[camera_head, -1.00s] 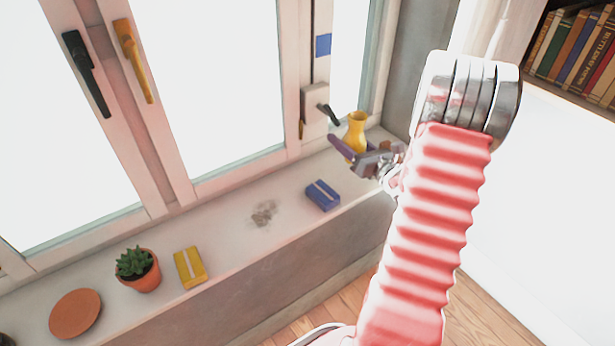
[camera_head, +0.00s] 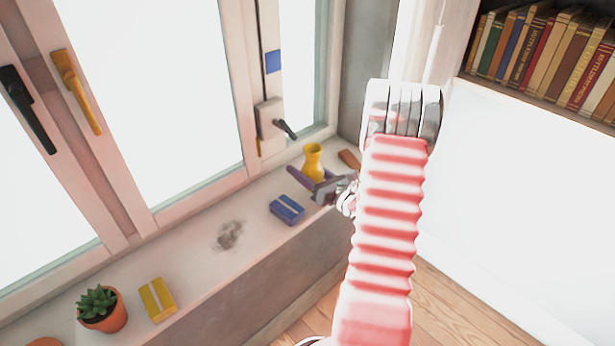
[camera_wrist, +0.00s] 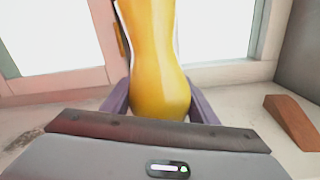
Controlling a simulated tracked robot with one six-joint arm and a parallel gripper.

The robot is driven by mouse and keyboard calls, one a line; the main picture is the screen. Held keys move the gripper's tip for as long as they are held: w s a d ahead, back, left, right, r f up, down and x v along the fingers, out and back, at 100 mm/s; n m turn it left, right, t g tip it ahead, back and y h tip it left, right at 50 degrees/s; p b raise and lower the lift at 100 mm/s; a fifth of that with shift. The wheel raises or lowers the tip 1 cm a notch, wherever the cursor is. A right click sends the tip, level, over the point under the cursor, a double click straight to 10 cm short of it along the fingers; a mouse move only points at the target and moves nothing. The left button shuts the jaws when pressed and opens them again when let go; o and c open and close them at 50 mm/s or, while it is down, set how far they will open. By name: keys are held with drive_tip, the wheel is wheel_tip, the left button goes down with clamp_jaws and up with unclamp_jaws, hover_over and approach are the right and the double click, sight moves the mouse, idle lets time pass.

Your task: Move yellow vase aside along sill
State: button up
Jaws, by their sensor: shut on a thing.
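The yellow vase (camera_head: 313,160) stands upright near the right end of the white window sill (camera_head: 190,240). It fills the middle of the wrist view (camera_wrist: 155,65), between the two purple fingers of my gripper (camera_wrist: 158,102). In the head view my gripper (camera_head: 318,180) reaches in from the right, and its near finger hides the vase's lower part. My gripper is shut on the vase. I cannot tell whether the vase's base touches the sill.
A blue box (camera_head: 287,210) lies on the sill left of my gripper. A brown wedge (camera_head: 349,159) lies right of the vase. A dark smudge (camera_head: 229,235), a yellow box (camera_head: 157,299) and a potted succulent (camera_head: 103,309) are farther left. A window handle (camera_head: 285,129) juts out near the vase.

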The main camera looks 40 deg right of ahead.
drive_tip(key=shift+f, duration=1.65)
drive_tip(key=o, duration=1.4)
drive_tip(key=shift+f, duration=0.1)
drive_tip(key=s, duration=1.2)
drive_tip(key=shift+d, duration=0.15)
